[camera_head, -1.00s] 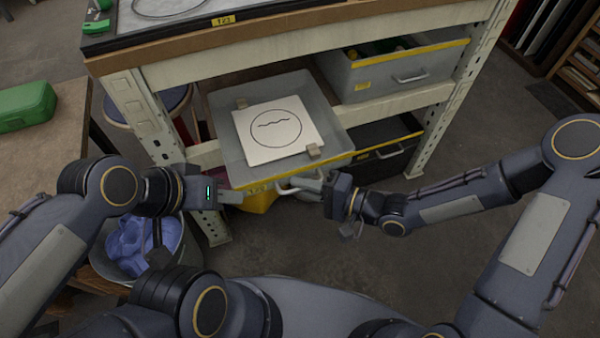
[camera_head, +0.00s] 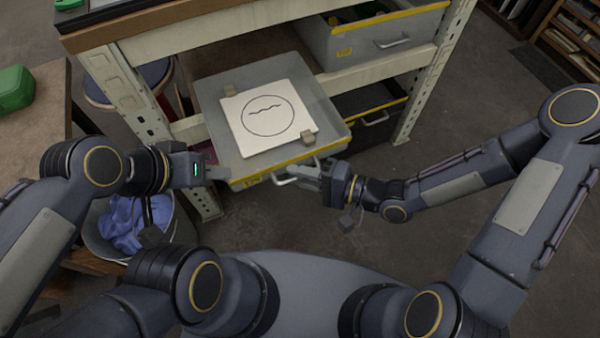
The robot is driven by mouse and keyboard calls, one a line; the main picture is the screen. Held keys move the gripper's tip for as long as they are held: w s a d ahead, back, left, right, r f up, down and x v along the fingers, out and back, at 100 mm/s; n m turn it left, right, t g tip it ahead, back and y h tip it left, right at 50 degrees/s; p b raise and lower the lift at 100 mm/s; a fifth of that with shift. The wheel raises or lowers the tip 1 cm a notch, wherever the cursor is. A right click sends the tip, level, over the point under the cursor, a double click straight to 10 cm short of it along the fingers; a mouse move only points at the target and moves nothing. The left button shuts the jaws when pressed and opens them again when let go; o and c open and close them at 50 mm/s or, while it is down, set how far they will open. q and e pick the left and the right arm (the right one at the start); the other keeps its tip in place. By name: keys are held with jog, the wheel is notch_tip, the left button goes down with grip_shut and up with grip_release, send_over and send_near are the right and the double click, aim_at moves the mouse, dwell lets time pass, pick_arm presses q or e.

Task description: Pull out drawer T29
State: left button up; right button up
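The grey drawer (camera_head: 215,100) with a yellow front strip stands well out from the shelf unit. Its label (camera_head: 250,182) is too small to read surely. A white panel (camera_head: 268,118) with a drawn circle and wavy line lies in it, between small blocks. My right gripper (camera_head: 300,172) is at the drawer's front handle (camera_head: 283,181) and appears closed around it; its fingers partly hide the handle. My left gripper (camera_head: 219,174) is by the drawer's left front corner; its finger gap is not visible, and I cannot tell if it touches.
A grey drawer (camera_head: 368,50) sits at upper right in the unit, with a dark drawer (camera_head: 370,112) below it. A bucket with blue cloth (camera_head: 125,222) stands at lower left. A green case (camera_head: 12,95) lies on the left table.

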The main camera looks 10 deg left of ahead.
jog(key=p+v, duration=0.2)
jog(key=v, duration=0.5)
jog(key=shift+d, duration=0.4)
jog(key=shift+s, duration=0.1)
